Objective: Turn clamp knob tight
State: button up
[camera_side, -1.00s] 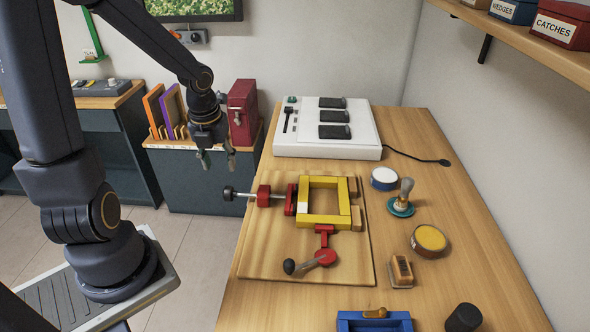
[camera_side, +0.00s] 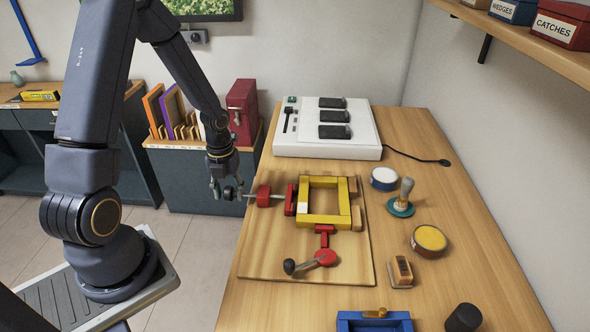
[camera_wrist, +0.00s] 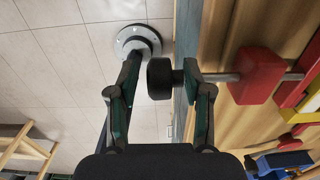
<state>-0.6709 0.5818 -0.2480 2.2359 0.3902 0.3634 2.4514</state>
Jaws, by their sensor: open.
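The black clamp knob (camera_side: 229,193) sits at the left end of a metal screw rod (camera_side: 249,196) that passes through a red block (camera_side: 263,195) to a red jaw (camera_side: 291,199). The jaw is against or close to the yellow frame (camera_side: 348,188) on the wooden board (camera_side: 263,262). My gripper (camera_side: 226,187) is open at the knob. In the wrist view the knob (camera_wrist: 160,78) lies between or just beyond the fingers of my gripper (camera_wrist: 165,88), apart from the left finger and near the right one. Contact with the right finger cannot be told.
A red lever clamp with a black-ended handle (camera_side: 302,263) stands at the board's front. A white control box (camera_side: 330,142) is behind. A stamp (camera_side: 403,198), a yellow-topped tin (camera_side: 429,239) and a blue tray (camera_side: 374,321) are on the right and front.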

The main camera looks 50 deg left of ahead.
jog(key=shift+c, duration=0.2)
jog(key=shift+s+a+f, duration=0.1)
jog(key=shift+s, duration=0.05)
grip_shut()
jog(key=shift+s+d+f+t+y, duration=0.2)
jog(key=shift+t+y, duration=0.35)
jog(key=shift+y, duration=0.1)
jog(key=shift+s+d+f+t+y, duration=0.15)
jog(key=shift+s+t+y, duration=0.05)
jog(key=shift+t+y, duration=0.4)
jog(key=shift+r+y, duration=0.1)
jog(key=shift+y, duration=0.15)
jog(key=shift+w+a+r+t, duration=0.15)
jog(key=shift+a+r+t, duration=0.15)
jog(key=shift+t, duration=0.15)
jog(key=shift+o, duration=0.2)
grip_release()
jog(key=shift+w+d, duration=0.1)
jog(key=shift+w, duration=0.15)
